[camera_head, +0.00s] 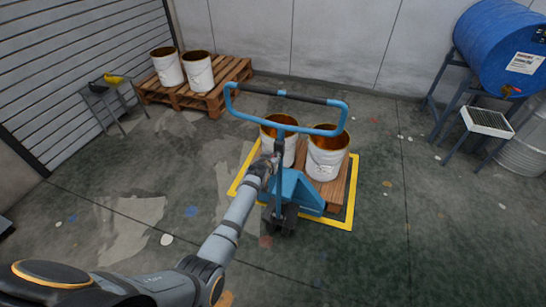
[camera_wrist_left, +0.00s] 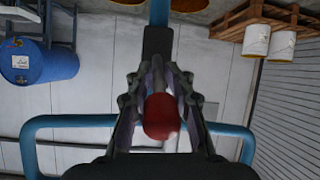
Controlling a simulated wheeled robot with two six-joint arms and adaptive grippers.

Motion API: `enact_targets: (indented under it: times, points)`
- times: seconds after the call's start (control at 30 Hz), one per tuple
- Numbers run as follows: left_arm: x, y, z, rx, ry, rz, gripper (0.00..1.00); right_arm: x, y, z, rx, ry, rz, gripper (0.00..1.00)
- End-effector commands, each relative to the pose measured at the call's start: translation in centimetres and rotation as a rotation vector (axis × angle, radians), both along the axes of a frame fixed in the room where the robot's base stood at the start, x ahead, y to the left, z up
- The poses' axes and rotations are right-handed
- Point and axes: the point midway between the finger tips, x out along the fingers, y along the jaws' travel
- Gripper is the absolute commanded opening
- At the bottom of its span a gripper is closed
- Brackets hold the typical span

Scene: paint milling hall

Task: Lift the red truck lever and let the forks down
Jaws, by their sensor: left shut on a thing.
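The blue pallet truck (camera_head: 294,190) stands with its looped handle (camera_head: 232,104) raised towards me. Its forks are hidden under a wooden pallet (camera_head: 329,190) that carries two white buckets (camera_head: 326,158) with brown contents. My left gripper (camera_head: 268,166) is at the handle's shaft, below the loop. In the left wrist view, the red lever (camera_wrist_left: 160,117) sits between the fingers of my left gripper (camera_wrist_left: 160,95), which is shut on it. In the head view the lever is hidden by the gripper. I cannot tell the fork height. My right gripper is not in view.
A yellow floor outline (camera_head: 240,184) surrounds the loaded pallet. Behind left, another pallet (camera_head: 224,92) holds two buckets; a small stand (camera_head: 104,96) is beside it. A blue drum (camera_head: 497,45) on a rack is at right. The floor between is clear.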

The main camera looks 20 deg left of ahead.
Motion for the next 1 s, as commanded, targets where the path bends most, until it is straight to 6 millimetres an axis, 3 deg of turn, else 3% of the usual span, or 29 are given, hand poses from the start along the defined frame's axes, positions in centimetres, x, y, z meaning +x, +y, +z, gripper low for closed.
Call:
enact_targets:
  times: [0.03, 0.13, 0.53, 1.0]
  points:
    - [0.1, -0.1, 0.2, -0.004, -0.003, -0.001, 0.23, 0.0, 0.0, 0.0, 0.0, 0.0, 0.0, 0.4]
    - [0.1, -0.1, 0.2, -0.002, -0.003, 0.0, 0.37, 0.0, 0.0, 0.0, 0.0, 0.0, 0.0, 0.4]
    - [-0.5, -0.1, 0.4, 0.0, -0.003, -0.001, 0.38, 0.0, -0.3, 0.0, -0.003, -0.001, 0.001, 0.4]
    - [-8.6, -0.4, 4.8, -0.003, -0.002, 0.0, 0.38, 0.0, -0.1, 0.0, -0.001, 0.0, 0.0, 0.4]
